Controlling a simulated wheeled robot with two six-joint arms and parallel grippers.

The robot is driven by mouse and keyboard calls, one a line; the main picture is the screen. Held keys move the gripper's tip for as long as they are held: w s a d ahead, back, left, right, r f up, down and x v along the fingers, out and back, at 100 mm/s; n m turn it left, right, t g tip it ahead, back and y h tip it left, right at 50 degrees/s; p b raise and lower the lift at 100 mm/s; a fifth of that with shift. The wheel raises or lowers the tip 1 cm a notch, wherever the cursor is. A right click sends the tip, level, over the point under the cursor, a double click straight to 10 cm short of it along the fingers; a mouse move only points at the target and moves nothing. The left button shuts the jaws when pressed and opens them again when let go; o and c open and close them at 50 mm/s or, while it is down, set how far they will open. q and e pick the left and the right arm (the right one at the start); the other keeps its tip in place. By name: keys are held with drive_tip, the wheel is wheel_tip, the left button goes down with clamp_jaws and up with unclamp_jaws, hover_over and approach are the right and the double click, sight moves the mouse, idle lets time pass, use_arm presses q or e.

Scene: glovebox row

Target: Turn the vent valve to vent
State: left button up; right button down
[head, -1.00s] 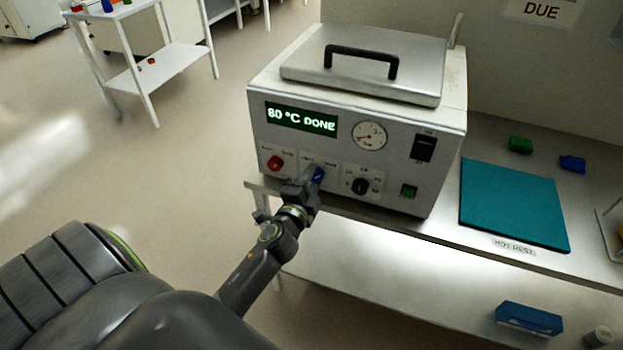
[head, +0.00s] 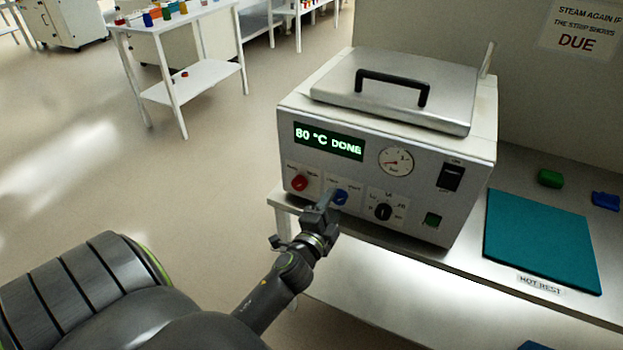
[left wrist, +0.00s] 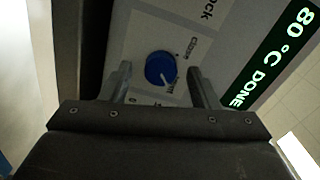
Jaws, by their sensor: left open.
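The vent valve is a round blue knob (head: 340,197) on the front panel of a white steam unit (head: 290,140). In the left wrist view the blue knob (left wrist: 160,67) shows whole, with a pale pointer mark on its lower right side, toward the lower label, which seems to read vent. A label that seems to read close is to its upper right. My left gripper (head: 325,205) is in front of the panel, just by the knob. Its two fingers are apart on either side of the knob in the wrist view, with visible gaps. My right gripper is not in view.
A red knob (head: 299,182) is left of the blue one and a black dial (head: 383,211) is right of it. The display (head: 328,141) reads 80 °C DONE. A teal mat (head: 540,240) lies on the bench to the right.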

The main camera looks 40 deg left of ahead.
use_arm(q)
drive_tip(key=b+v, duration=0.1)
drive_tip(key=v, duration=1.4)
drive_tip(key=shift+s, duration=0.25)
drive_tip(key=shift+d, duration=0.15)
